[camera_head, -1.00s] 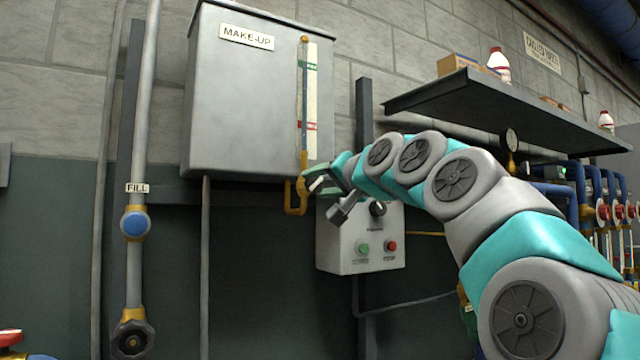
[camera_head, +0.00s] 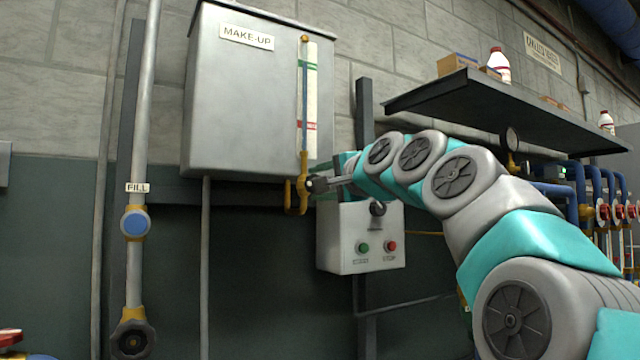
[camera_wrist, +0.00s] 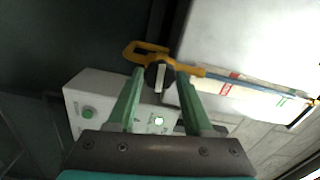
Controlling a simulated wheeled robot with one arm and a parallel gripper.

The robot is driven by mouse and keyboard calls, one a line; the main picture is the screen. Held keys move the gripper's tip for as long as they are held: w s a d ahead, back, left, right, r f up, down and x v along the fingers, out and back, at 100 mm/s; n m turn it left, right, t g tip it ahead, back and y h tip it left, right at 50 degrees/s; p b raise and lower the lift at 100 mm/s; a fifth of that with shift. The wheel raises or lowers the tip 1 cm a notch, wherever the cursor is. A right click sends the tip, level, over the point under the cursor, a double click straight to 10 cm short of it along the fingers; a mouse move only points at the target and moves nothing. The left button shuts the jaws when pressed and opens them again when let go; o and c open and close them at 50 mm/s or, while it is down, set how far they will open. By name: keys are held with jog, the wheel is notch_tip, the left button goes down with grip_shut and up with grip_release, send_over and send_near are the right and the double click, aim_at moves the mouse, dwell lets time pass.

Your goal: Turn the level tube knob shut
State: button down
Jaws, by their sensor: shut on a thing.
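The grey MAKE-UP tank (camera_head: 240,105) hangs on the wall, with its upright blue level tube (camera_head: 304,95) and red and green marked scale (camera_head: 312,85) on the right of its front. Yellow pipe fittings (camera_head: 292,209) sit at the tube's lower end. The level tube knob (camera_wrist: 160,77) is dark with a pale bar across its face. My gripper (camera_head: 314,185) is at the tube's foot. In the wrist view its two green fingers stand on either side of the knob, shut on it. In the head view the gripper largely hides the knob.
A control box (camera_head: 338,238) with a dark selector, a green button and a red button is just below my gripper. A dark shelf (camera_head: 500,105) with bottles and boxes is above my arm. The FILL pipe (camera_head: 140,160) and its valves stand at left.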

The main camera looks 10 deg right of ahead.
jog(key=shift+c, duration=2.1)
grip_release()
jog(key=v, duration=0.7)
